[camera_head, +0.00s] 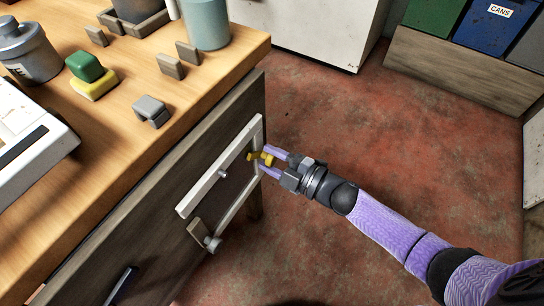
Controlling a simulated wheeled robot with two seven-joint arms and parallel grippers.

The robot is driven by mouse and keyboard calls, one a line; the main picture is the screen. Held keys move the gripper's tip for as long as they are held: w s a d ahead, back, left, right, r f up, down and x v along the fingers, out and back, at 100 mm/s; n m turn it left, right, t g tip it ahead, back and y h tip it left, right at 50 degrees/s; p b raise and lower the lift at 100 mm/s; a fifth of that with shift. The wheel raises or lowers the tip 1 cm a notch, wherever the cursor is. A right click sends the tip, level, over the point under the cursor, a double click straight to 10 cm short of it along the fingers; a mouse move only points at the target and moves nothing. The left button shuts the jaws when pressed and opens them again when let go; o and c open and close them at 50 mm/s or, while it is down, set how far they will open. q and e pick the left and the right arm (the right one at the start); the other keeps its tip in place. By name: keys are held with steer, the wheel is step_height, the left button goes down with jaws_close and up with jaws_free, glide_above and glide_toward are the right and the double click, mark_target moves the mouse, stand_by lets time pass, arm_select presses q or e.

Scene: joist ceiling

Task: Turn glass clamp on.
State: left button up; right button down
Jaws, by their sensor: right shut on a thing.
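A pale rectangular frame (207,184) with a dark pane inside is fixed to the wooden side of the counter. A small yellow piece (251,157) sits at its right side; I take it for the glass clamp. My right gripper (262,161) reaches in from the lower right, its purple fingers shut on the yellow piece. The fingers partly hide this piece, and I cannot tell its exact turn. A small grey knob (223,172) sits in the middle of the pane. My left gripper is not in view.
The red floor (390,150) is clear on the right.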

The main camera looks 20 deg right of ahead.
steer(key=n, duration=0.6)
steer(key=shift+f+b, duration=0.2)
steer(key=shift+b, duration=0.1)
steer(key=shift+n, duration=0.9)
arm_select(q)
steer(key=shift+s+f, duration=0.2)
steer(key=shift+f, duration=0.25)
arm_select(e)
steer(key=shift+n, duration=0.6)
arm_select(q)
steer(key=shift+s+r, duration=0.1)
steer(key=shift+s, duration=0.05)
arm_select(e)
steer(key=c, duration=0.7)
jaws_free()
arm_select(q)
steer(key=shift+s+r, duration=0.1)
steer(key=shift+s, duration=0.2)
arm_select(e)
steer(key=o, duration=0.5)
